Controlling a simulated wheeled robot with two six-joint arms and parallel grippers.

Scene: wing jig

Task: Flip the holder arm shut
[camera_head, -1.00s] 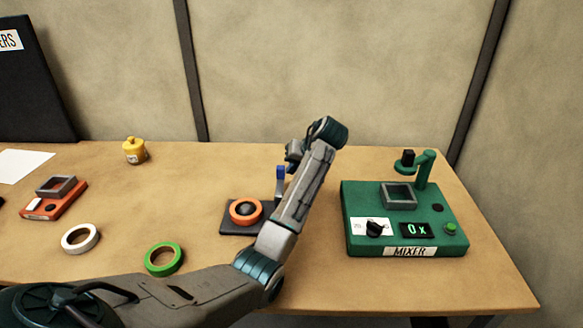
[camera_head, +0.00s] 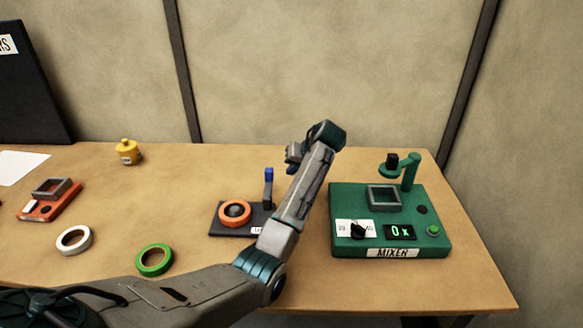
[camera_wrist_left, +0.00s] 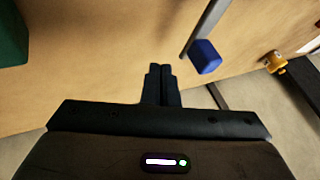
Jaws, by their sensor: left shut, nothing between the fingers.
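My left gripper (camera_head: 293,154) is up and to the right of the blue tip. Its fingers (camera_wrist_left: 161,82) are shut and empty. My left forearm hides the right part of the base plate. My right gripper is not in view.
A green mixer (camera_head: 345,197) stands right of my arm. A green tape ring (camera_head: 154,260), a white ring (camera_head: 73,239), an orange-red device (camera_head: 35,210) and a yellow bottle (camera_head: 127,152) are on the left. The table between bottle and base plate is clear.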

